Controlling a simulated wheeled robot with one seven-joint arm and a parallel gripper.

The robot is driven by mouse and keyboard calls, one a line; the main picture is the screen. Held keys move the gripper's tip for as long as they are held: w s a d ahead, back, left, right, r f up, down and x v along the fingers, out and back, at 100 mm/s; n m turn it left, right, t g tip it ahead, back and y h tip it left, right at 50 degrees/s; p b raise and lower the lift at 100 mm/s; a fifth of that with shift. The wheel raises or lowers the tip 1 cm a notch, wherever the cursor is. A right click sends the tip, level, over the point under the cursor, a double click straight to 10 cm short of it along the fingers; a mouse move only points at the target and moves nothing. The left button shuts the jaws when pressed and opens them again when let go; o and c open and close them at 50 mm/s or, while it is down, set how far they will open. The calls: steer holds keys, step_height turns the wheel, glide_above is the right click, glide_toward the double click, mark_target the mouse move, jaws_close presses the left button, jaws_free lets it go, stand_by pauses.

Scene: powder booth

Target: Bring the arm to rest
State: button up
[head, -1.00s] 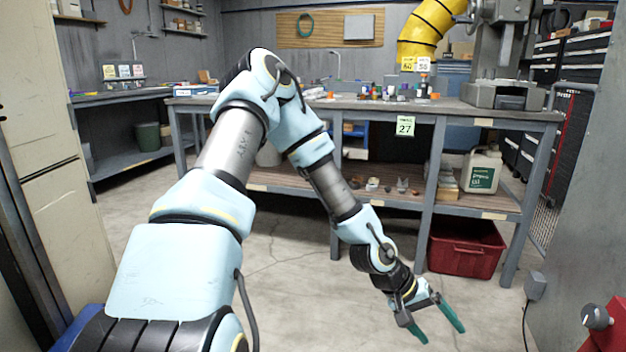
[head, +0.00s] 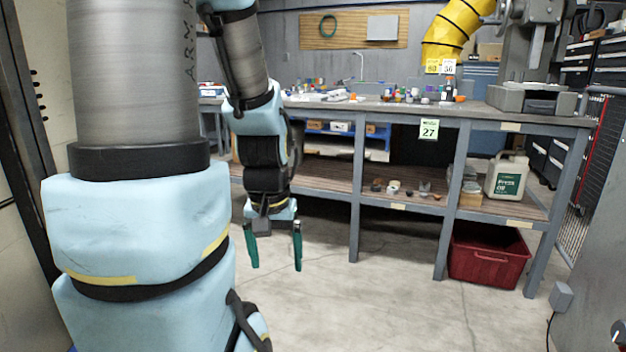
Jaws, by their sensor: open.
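My arm, light blue and grey, fills the left of the head view and rises out of the top of the picture. Its forearm comes back down left of centre. My gripper (head: 275,268) hangs at the end of it, pointing down, with two green fingers apart and nothing between them. It is in front of the workbench (head: 404,205), over the open floor, and touches nothing that I can see. The upper arm's top and elbow are out of view.
Small items and a grey machine (head: 540,98) stand on the bench top. The lower shelf holds a white jug (head: 507,178). A red bin (head: 488,258) sits on the floor beneath. The concrete floor (head: 390,300) in front is clear. A grey wall panel (head: 600,230) stands at right.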

step_height(320, 180, up, 22)
steer(key=p, duration=2)
steer(key=shift+w+p, duration=0.15)
steer(key=shift+p, duration=0.2)
